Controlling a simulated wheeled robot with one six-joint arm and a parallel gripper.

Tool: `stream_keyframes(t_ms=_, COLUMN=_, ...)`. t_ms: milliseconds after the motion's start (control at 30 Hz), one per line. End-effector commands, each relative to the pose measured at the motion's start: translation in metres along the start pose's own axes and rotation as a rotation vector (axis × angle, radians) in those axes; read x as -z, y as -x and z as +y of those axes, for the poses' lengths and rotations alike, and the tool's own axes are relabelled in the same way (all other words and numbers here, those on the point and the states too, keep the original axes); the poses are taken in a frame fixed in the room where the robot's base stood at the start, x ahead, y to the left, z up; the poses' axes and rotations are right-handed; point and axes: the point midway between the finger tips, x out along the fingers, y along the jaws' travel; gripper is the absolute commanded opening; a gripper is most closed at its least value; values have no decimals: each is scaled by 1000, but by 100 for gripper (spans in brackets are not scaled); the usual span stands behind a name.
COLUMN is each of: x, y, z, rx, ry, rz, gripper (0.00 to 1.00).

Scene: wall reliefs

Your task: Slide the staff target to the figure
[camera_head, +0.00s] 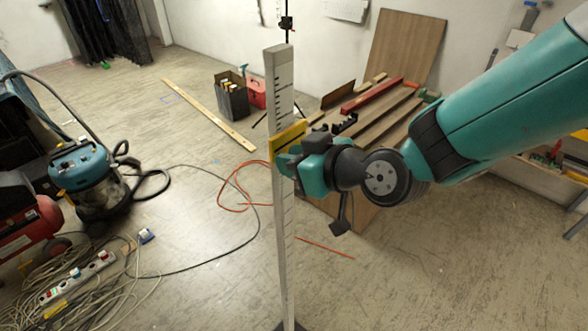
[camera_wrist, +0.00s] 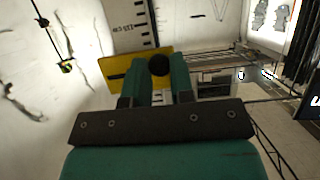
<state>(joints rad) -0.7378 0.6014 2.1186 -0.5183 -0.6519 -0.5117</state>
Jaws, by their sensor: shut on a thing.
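A tall pale measuring staff (camera_head: 285,215) with dark graduations stands upright in the middle of the head view. A yellow target plate (camera_head: 290,138) sits across its upper part. My gripper (camera_head: 288,160) reaches in from the right and is shut on the target. In the wrist view the target (camera_wrist: 118,75) is yellow with a black part and lies behind my two green fingers (camera_wrist: 160,78). The staff (camera_wrist: 137,15) shows above it with markings that look like "125 cm". A round black knob (camera_wrist: 159,65) shows between my fingertips. The target's exact reading cannot be told.
A blue vacuum (camera_head: 85,175), cables (camera_head: 75,290) and a red machine (camera_head: 30,225) lie at the left. Wooden boards (camera_head: 385,120) are behind the staff. A dark box (camera_head: 231,97) and a red case (camera_head: 257,93) stand farther back. Floor left of the staff is partly clear.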

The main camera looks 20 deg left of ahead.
Motion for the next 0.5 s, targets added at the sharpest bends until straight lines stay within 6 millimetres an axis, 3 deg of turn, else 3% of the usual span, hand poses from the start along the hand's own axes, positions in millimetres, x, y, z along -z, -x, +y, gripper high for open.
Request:
stream_keyframes(t_ms=167, x=-1, y=0, z=0, rx=0, ry=-1, rz=-1, gripper=0)
stream_keyframes(t_ms=200, x=-1, y=0, z=0, rx=0, ry=-1, rz=-1, gripper=29)
stream_keyframes(t_ms=300, x=-1, y=0, z=0, rx=0, ry=-1, rz=-1, gripper=48)
stream_keyframes(t_ms=500, x=-1, y=0, z=0, rx=0, ry=-1, rz=-1, gripper=48)
